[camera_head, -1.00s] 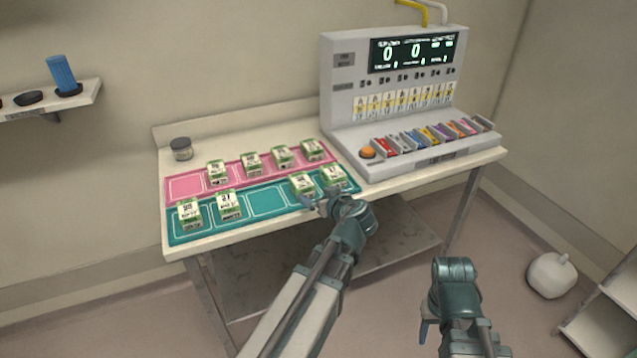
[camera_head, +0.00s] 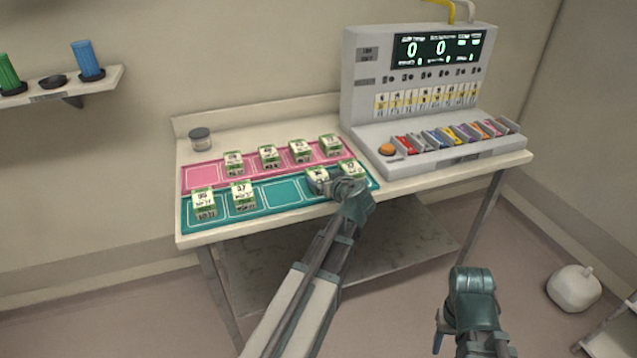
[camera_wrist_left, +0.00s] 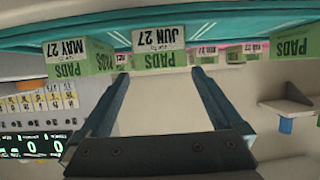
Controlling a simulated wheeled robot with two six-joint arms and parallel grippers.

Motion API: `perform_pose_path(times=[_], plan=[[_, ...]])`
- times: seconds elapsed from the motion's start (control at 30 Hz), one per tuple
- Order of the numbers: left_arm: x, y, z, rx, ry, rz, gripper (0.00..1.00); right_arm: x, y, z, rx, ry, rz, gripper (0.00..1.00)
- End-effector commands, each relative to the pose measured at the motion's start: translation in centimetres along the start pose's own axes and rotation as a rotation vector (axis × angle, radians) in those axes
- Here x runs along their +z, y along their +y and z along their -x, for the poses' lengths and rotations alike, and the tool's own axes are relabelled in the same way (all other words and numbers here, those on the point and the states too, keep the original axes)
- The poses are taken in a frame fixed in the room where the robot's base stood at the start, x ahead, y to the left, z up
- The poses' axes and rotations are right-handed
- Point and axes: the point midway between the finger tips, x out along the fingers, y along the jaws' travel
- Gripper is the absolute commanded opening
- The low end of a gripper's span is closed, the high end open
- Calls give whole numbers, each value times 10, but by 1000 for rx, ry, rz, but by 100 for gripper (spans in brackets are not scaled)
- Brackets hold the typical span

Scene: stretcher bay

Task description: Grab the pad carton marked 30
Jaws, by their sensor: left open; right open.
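Several green-and-white pad cartons stand on two mats. On the teal mat (camera_head: 283,196) are a far-left carton (camera_head: 204,204), one beside it that seems to read 37 (camera_head: 243,197), and two at the right end (camera_head: 317,175) (camera_head: 352,169). I cannot surely read a 30 on any. My left gripper (camera_head: 323,188) is open at the third teal-mat carton and partly hides it. In the upside-down left wrist view, the open fingers (camera_wrist_left: 158,74) point at this carton, labelled JUN 27 (camera_wrist_left: 158,48), without visible contact. My right gripper (camera_head: 440,342) is low, empty, clear of the table.
A pink mat (camera_head: 203,176) behind holds more cartons (camera_head: 267,156). A grey console (camera_head: 365,95) with an orange button (camera_head: 387,149) and coloured slots fills the table's right. A lidded jar (camera_head: 200,139) stands at the back left. The middle of the teal mat is free.

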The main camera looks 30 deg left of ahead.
Motion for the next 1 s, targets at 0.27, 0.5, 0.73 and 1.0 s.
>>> perform_pose_path(times=[0.27, 0.5, 0.73, 1.0], plan=[[4, 0, -20, -1, -1, 2, 100, -1, -1, -12, 0, 0, 0, 50], [5, -1, -52, -1, 0, 1, 100, -1, -2, -24, 0, 0, 0, 50], [3, -2, -52, 0, 0, 0, 100, -1, -2, -23, 0, 0, 0, 50], [4, -2, -51, 0, -1, 0, 51, -1, -2, -23, 0, 0, 0, 50]])
